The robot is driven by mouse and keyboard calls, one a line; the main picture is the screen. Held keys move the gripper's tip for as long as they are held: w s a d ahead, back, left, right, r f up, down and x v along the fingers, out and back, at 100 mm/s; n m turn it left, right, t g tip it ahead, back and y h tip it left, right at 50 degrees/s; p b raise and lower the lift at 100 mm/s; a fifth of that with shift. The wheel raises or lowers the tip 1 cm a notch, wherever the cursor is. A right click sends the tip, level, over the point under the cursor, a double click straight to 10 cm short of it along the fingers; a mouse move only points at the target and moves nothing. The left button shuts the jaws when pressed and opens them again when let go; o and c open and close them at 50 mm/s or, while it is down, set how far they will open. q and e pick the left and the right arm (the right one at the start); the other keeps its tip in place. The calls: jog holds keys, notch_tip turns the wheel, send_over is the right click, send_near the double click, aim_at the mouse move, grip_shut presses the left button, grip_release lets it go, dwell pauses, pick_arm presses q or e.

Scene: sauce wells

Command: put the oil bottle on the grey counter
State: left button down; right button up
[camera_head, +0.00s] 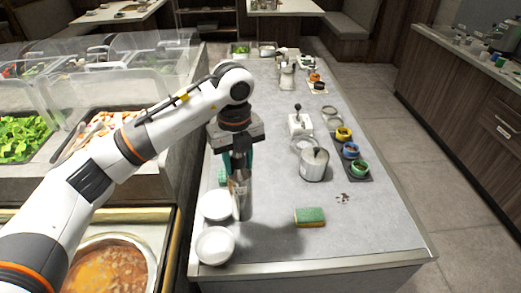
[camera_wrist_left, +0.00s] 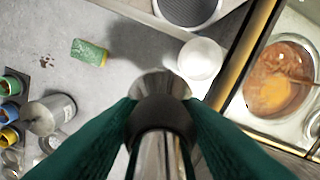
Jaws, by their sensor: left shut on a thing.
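The oil bottle (camera_head: 243,196) is a slim, silvery metal bottle, held roughly upright over the left part of the grey counter (camera_head: 270,190). My left gripper (camera_head: 238,162) points down and is shut on it from above. In the left wrist view, the green fingers of my left gripper (camera_wrist_left: 160,125) press on both sides of the metal bottle (camera_wrist_left: 160,84), which has a dark band. I cannot tell whether its base touches the counter. My right gripper is not in view.
White bowls (camera_head: 215,246) stand close left of the bottle. A green-yellow sponge (camera_head: 309,217) lies to its right, with dark crumbs (camera_head: 343,198) beyond. A steel pot (camera_head: 314,168) and coloured cups (camera_head: 359,167) stand farther back. A soup well (camera_head: 110,262) is left. The front right counter is clear.

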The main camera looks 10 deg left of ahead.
pick_arm(q)
jog(key=f, duration=0.1)
jog(key=f+p, duration=0.1)
jog(key=f, duration=0.1)
jog(key=shift+s+f, duration=0.1)
jog(key=shift+s, duration=0.2)
notch_tip(320, 180, down, 4)
jog(key=shift+w+f+p, duration=0.1)
jog(key=shift+p, duration=0.55)
jog(key=c, duration=0.8)
grip_release()
notch_tip(320, 180, up, 12)
jog(key=b, duration=0.4)
send_over(238, 172)
jog(key=w, duration=0.1)
jog(key=shift+a, duration=0.15)
